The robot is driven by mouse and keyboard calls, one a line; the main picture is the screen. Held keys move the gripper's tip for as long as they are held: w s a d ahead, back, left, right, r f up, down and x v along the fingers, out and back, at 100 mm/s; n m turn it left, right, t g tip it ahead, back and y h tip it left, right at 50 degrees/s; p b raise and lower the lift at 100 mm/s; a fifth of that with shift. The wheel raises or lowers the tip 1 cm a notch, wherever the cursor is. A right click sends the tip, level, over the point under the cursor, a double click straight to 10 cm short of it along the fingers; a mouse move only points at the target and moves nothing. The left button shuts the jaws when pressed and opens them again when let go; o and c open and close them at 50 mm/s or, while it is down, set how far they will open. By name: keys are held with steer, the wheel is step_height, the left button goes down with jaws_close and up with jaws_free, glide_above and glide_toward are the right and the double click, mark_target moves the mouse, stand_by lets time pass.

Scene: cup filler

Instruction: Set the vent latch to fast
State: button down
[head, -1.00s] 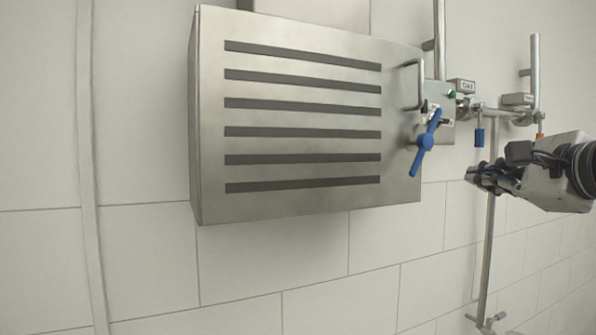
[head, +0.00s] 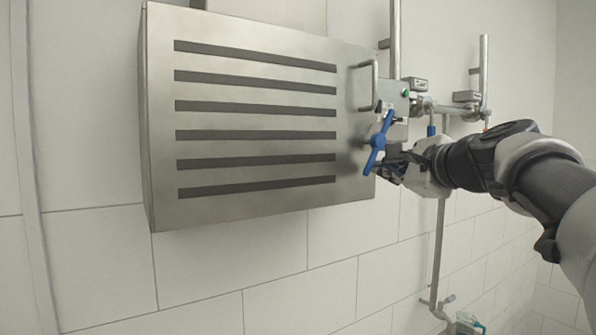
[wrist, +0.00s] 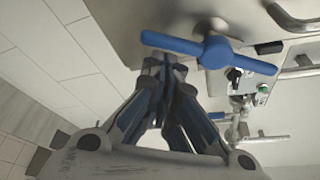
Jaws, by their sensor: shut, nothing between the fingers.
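The vent latch is a blue two-armed handle (head: 378,142) on the right part of the steel louvred box (head: 160,120). In the head view it stands steeply tilted, its upper end to the right. In the wrist view the blue handle (wrist: 216,52) lies across the top of the picture, just ahead of the fingertips. My gripper (head: 383,166) is shut and empty, close to the handle's lower arm on its right side. In the wrist view my gripper's fingertips (wrist: 165,64) are together just below the handle's left arm. I cannot tell whether they touch it. No readable fast marking shows.
A steel pull handle (head: 366,86) stands out from the box above the latch. A small panel with a green button (head: 405,93) and pipes (head: 440,108) are to the right. The tiled wall (head: 270,250) below the box is clear.

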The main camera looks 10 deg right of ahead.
mark_target(373, 155)
steer(key=shift+a+r, duration=0.1)
stand_by(0.3)
steer(key=shift+p, duration=0.55)
steer(key=shift+s+a+r+m+y+p, duration=0.15)
steer(key=shift+a+m+y+p, duration=0.15)
steer(key=shift+m+p, duration=0.45)
steer(key=shift+s+a+r+m+g+y+p, duration=0.1)
steer(key=shift+s+a+r+m+g+p, duration=0.3)
steer(key=shift+p, duration=0.6)
steer(key=shift+w+a+r+m+y+p, duration=0.1)
steer(key=shift+a+m+p, duration=0.2)
steer(key=shift+a+p, duration=0.55)
steer(key=shift+s+a+r+m+g+y+p, duration=0.1)
steer(key=shift+s+a+r+m+g+p, duration=0.2)
steer(key=shift+p, duration=0.85)
steer(key=shift+a+r+p, duration=0.3)
steer(key=shift+r+p, duration=0.1)
steer(key=shift+s+r, duration=0.1)
steer(key=shift+r, duration=0.1)
